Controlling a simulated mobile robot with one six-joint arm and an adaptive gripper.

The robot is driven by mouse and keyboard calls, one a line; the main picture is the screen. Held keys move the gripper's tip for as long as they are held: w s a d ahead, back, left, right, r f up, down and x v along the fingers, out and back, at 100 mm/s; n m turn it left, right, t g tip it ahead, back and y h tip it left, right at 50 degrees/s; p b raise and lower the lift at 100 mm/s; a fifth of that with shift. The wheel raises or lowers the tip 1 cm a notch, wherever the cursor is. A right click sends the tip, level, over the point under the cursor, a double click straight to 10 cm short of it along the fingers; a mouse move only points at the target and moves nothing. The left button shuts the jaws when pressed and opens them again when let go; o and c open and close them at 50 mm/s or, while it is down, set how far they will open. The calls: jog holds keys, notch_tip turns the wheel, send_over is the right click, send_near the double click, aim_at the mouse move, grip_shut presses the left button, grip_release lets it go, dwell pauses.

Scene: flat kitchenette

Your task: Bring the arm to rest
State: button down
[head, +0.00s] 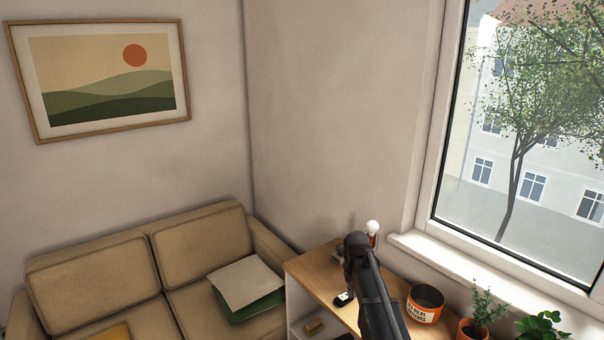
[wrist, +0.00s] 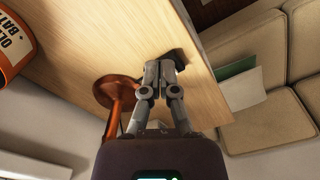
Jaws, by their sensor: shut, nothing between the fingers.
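My gripper (wrist: 160,76) shows in the wrist view with its two grey fingers together, shut and empty. It is over the wooden top of a low cabinet (head: 312,268). The wooden top also fills the middle of the wrist view (wrist: 110,40). In the head view my dark arm reaches over this top and hides most of the gripper. A small dark object (wrist: 178,59) lies just beyond the fingertips in the wrist view; I cannot tell whether they touch. A copper-coloured stand with a round base (wrist: 116,90) is close beside the fingers on the left.
A white bulb (head: 372,227) stands behind my arm. An orange tin (head: 425,304) and potted plants (head: 482,308) are to its right, by the window sill (head: 480,275). A small black item (head: 344,298) lies left of my arm. A beige sofa (head: 195,250) holds folders (head: 247,285).

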jog(key=s, duration=2.1)
jog(key=shift+s+m, duration=0.15)
jog(key=shift+m, duration=0.25)
jog(key=shift+a, duration=0.1)
